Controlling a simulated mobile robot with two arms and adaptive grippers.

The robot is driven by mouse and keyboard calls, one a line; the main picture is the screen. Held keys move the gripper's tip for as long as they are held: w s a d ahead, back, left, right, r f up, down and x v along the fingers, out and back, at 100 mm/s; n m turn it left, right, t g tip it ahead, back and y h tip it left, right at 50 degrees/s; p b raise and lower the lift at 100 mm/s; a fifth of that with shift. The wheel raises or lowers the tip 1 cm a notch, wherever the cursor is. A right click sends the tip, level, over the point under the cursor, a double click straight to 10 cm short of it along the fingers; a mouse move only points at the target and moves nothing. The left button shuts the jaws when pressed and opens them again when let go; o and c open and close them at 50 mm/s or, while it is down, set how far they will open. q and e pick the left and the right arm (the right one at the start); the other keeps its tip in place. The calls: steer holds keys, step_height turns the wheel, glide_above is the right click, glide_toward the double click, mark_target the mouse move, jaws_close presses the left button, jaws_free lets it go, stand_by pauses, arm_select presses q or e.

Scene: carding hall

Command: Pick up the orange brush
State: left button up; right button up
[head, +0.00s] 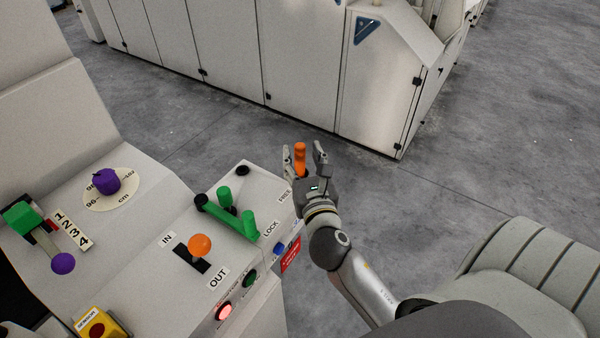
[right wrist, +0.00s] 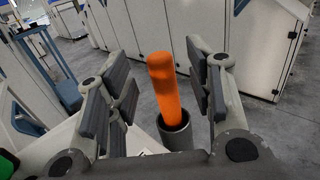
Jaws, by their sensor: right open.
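The orange brush (head: 300,158) shows as an upright orange handle at the far right corner of the grey machine panel. In the right wrist view the orange handle (right wrist: 163,85) stands in a dark grey round cup (right wrist: 176,131), which hides its lower end. My right gripper (head: 305,156) is open, with one finger on each side of the handle. In the right wrist view the fingers of the right gripper (right wrist: 163,92) stand apart from the handle, with gaps on both sides. My left gripper is not in view.
White cabinets (head: 300,70) stand behind. The floor to the right is clear.

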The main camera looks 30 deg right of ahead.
mark_target(301, 152)
steer(key=x, duration=0.3)
steer(key=shift+w+d+f, duration=0.15)
steer(key=shift+w, duration=0.15)
jaws_close()
